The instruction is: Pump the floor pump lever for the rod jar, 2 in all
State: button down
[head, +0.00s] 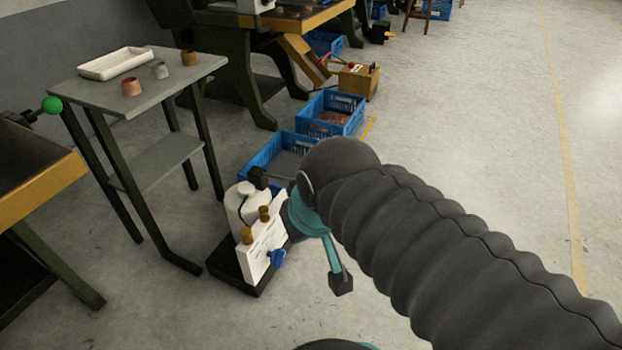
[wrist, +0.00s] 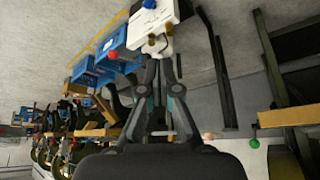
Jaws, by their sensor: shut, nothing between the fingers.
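The floor pump (head: 262,250) stands on a black base, with a white front block, two brass knobs and a blue valve. A rounded white jar (head: 240,208) stands behind the block. A dark grip with a thin rod (head: 272,176) reaches sideways above the pump and passes behind my arm. My gripper (wrist: 157,64) is shut and empty in the wrist view, its tips just below the pump's white block (wrist: 152,22). A red ball (wrist: 113,55) shows left of the tips; whether it belongs to the lever I cannot tell. In the head view my arm hides most of the gripper.
Blue crates (head: 330,112) stand on the floor behind the pump. A grey table (head: 150,95) with a white tray (head: 115,63) and small cups stands left. A green ball (head: 51,105) sticks out at the left bench. The floor to the right is clear.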

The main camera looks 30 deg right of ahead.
jog(key=w+d+f+m+y+b, duration=0.1)
jog(key=w+d+b, duration=0.15)
jog(key=w, duration=0.85)
jog(key=w+d+f+m+y+b, duration=0.1)
jog(key=w+d+f+m, duration=0.15)
jog(key=w, duration=0.85)
jog(key=w+d+f+m+t+b, duration=0.1)
jog(key=w+d+f, duration=0.4)
jog(key=w+d, duration=0.2)
jog(key=w+d+f+m+t, duration=0.1)
jog(key=w+d+f, duration=0.4)
jog(key=w+d, duration=0.2)
jog(key=shift+w+d+h+b, duration=0.25)
jog(key=shift+w+h+b, duration=0.15)
jog(key=shift+w, duration=0.35)
jog(key=shift+f+m, duration=0.15)
jog(key=shift+m, duration=0.1)
jog(key=f+b, duration=0.1)
jog(key=f, duration=0.1)
jog(key=f+b, duration=0.2)
jog(key=f, duration=0.1)
jog(key=s+f+b, duration=0.1)
jog(key=f+b, duration=0.1)
jog(key=f, duration=0.1)
jog(key=shift+d+f, duration=0.2)
jog(key=shift+d, duration=0.15)
jog(key=shift+f, duration=0.1)
jog(key=shift+f, duration=0.1)
